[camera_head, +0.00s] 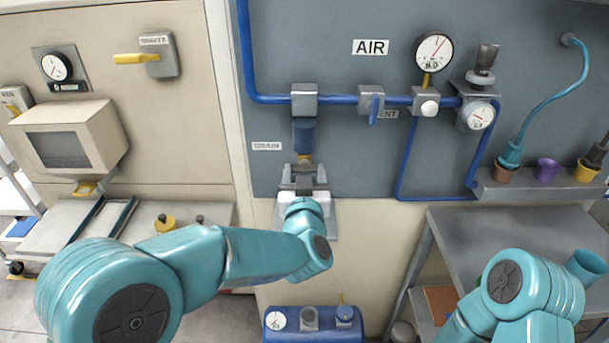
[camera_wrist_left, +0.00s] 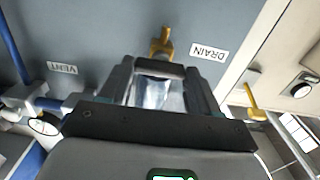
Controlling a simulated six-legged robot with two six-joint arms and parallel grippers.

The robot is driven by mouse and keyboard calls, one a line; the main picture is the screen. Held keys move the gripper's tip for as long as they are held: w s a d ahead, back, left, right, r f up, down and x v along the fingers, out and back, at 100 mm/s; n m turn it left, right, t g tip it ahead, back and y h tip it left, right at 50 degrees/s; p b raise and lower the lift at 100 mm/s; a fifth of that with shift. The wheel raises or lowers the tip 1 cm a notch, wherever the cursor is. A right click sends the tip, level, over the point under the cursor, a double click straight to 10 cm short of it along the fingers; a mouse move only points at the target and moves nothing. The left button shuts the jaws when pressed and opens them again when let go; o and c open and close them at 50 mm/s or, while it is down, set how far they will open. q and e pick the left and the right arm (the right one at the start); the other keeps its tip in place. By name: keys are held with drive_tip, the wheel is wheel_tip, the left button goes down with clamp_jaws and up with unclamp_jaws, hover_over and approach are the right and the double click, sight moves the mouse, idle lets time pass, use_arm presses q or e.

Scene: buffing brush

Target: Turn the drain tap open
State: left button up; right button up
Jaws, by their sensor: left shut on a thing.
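The drain tap is a small brass-yellow piece (camera_head: 304,158) under the blue filter body (camera_head: 304,134) on the grey panel, beside the DRAIN label (camera_head: 267,146). My left gripper (camera_head: 304,170) is at the tap, its fingers shut on it. In the left wrist view, the brass tap (camera_wrist_left: 160,44) shows just beyond the closed fingertips (camera_wrist_left: 160,68), with the DRAIN label (camera_wrist_left: 209,51) upside down beside it. The fingers hide part of the tap, and its turn angle is not clear. My right arm shows at lower right in the head view, its gripper out of frame.
A blue pipe (camera_head: 345,100) carries the vent valve (camera_head: 371,102) and leads to the pressure gauge (camera_head: 434,51). A grey bench (camera_head: 520,235) stands at right. A blue tank (camera_head: 313,325) is low in the middle. A yellow-handled lever (camera_head: 135,58) is on the left wall.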

use_arm(q)
drive_tip(key=shift+f+n+b, duration=0.2)
drive_tip(key=shift+n+b, duration=0.2)
drive_tip(key=shift+b, duration=0.25)
drive_tip(key=shift+a+n+b, duration=0.15)
drive_tip(key=shift+n+b, duration=7.35)
drive_tip(key=shift+n, duration=0.9)
drive_tip(key=o, duration=1.1)
drive_tip(key=shift+c, duration=0.2)
